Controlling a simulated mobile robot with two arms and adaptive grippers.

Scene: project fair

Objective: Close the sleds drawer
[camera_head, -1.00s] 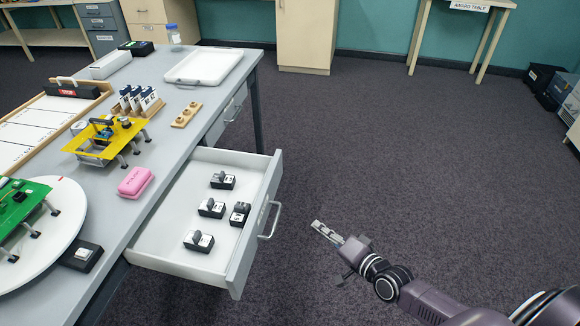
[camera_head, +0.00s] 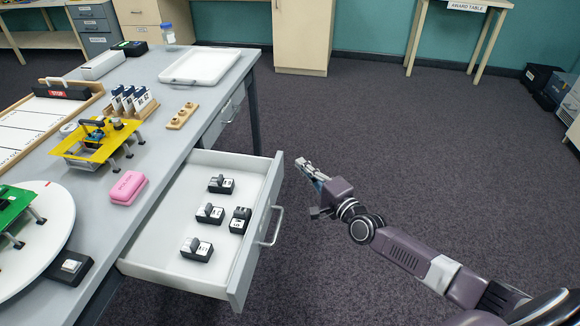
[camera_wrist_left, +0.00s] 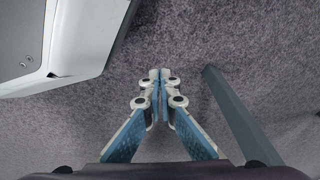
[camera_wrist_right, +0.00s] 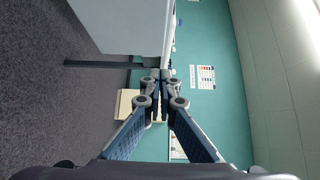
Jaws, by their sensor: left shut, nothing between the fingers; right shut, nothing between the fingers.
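The sleds drawer (camera_head: 235,285) stands open from the grey table's side, with several black-and-white sleds (camera_head: 221,184) inside. Its front carries a metal bar handle (camera_head: 271,226). My right gripper (camera_head: 303,163) is shut and empty, just right of the far end of the drawer front in the head view; I see a gap of floor between them. The right wrist view shows its closed fingers (camera_wrist_right: 163,80) beside a grey panel edge. My left gripper (camera_wrist_left: 160,76) is shut and empty over carpet in the left wrist view, and is out of the head view.
The grey table (camera_head: 165,165) holds a pink eraser (camera_head: 128,188), a yellow model (camera_head: 98,145), a white tray (camera_head: 201,66) and a white disc (camera_head: 50,240). Another closed drawer (camera_head: 223,118) lies farther along.

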